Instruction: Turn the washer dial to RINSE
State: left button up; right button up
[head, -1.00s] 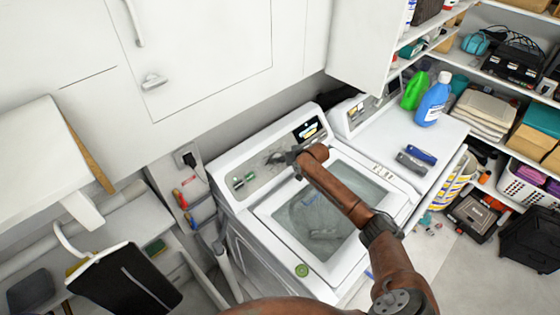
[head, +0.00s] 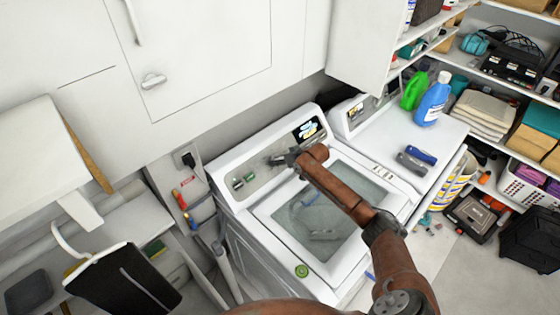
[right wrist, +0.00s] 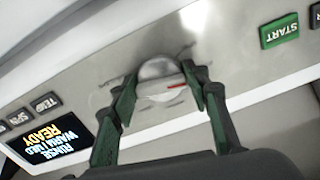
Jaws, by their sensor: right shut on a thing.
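The white washer (head: 318,283) stands in the middle of the head view, its control panel along the back. My right gripper (head: 275,160) is at the panel, between the green buttons and the display (head: 308,129). In the right wrist view its fingers (right wrist: 160,95) are on both sides of the round silver dial (right wrist: 157,69), shut on it. The dial's red mark (right wrist: 175,87) points right in that view. The display (right wrist: 54,140) shows tilted text that reads like RINSE, WARM and READY. The dial's printed labels are too faint to read. My left gripper is not in view.
A green START button (right wrist: 280,31) and a TEMP button (right wrist: 45,103) flank the dial. A second white machine (head: 375,135) stands to the right with a blue bottle (head: 432,102) on it. Cabinets are above the panel; a dark clipboard-like item (head: 122,283) is at lower left.

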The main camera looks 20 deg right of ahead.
jog(key=o, duration=1.1)
jog(key=shift+o, duration=0.2)
jog(key=shift+s, duration=0.1)
jog(key=v, duration=1.2)
